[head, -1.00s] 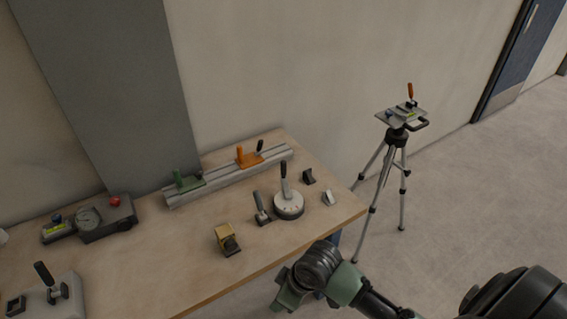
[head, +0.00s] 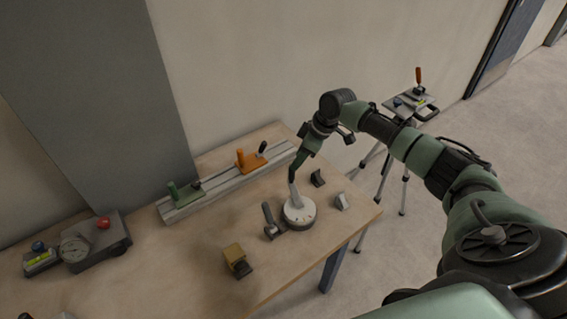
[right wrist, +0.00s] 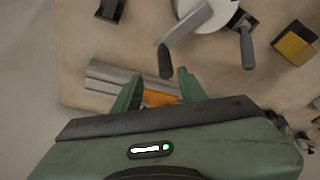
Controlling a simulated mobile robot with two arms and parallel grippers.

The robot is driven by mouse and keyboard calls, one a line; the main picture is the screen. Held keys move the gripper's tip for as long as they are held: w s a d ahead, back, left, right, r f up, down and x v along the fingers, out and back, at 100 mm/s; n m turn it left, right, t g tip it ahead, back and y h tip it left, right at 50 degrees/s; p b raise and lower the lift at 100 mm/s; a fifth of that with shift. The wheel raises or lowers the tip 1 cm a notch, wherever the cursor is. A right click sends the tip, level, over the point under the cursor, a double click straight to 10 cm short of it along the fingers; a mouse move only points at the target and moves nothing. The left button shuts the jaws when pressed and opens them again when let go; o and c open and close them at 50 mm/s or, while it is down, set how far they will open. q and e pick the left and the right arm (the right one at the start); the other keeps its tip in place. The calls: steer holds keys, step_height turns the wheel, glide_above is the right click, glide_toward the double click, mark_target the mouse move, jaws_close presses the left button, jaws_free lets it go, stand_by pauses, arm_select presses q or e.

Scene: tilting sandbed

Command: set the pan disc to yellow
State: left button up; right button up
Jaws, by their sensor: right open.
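A round white disc (head: 299,212), the only disc-like thing I see and likely the pan disc, sits near the table's right end. Its lever carries a dark grip. Marks on the disc are too small to read, and I see no yellow on it. My right gripper (head: 294,172) is over the disc at the lever, hiding most of the dark grip in the head view. In the right wrist view the gripper (right wrist: 157,84) is open, with the dark grip (right wrist: 165,62) just ahead of its fingertips and the disc (right wrist: 212,14) beyond. My left gripper is out of view.
A yellow block (head: 236,259) is nearer the front edge. Small blocks (head: 341,201) lie right of the disc. A rail (head: 226,187) with green and orange slides runs behind. A tripod (head: 402,190) stands beyond the table.

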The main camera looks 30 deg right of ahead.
mark_target(292, 172)
steer(key=f, duration=0.1)
steer(key=a+f, duration=0.1)
steer(key=f+p, duration=0.1)
steer(key=f, duration=0.1)
steer(key=shift+a, duration=0.25)
steer(key=shift+w+x, duration=0.25)
steer(key=shift+x, duration=0.85)
steer(key=shift+f, duration=0.1)
steer(key=shift+s, duration=0.1)
jaws_close()
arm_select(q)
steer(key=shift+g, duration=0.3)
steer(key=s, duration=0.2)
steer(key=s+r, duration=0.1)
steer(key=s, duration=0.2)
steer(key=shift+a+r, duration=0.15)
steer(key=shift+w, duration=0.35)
